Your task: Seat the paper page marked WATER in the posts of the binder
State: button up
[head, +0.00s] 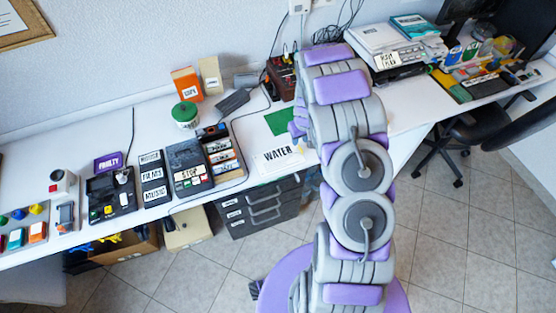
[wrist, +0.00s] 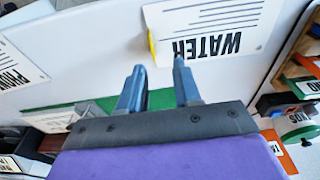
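The white page marked WATER (head: 278,158) lies on the white desk near its front edge. In the wrist view the page (wrist: 205,18) appears upside down, with a small yellow tab (wrist: 152,48) at its edge. My gripper (wrist: 157,72) is open and empty, with its two blue-grey fingers apart. Its right fingertip overlaps the page's lower edge in the picture; I cannot tell whether they touch. In the head view my arm hides part of the desk beside the page. A green flat piece (head: 282,121) lies behind the page. I cannot make out binder posts.
A STOP panel (head: 188,167) and labelled slots (head: 222,155) stand left of the page. A green-lidded jar (head: 186,115) and an orange box (head: 187,84) stand behind them. A page marked PHONE (wrist: 20,65) shows in the wrist view. Drawers (head: 260,208) stand below the desk.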

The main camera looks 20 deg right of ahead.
aim_at(299, 150)
jog(key=shift+d+f, duration=0.1)
jog(key=shift+f, duration=0.4)
jog(key=shift+d+f, duration=0.3)
jog(key=shift+d, duration=0.2)
notch_tip(299, 150, down, 4)
jog(key=shift+w+f+b, duration=0.15)
jog(key=shift+f+b, duration=0.05)
jog(key=shift+b, duration=0.65)
jog(key=shift+w+a+f, duration=0.15)
jog(key=shift+a+f, duration=0.05)
jog(key=shift+a, duration=0.05)
jog(key=shift+d, duration=0.4)
jog(key=c, duration=0.5)
grip_shut()
jog(key=shift+a, duration=0.2)
jog(key=shift+a, duration=0.1)
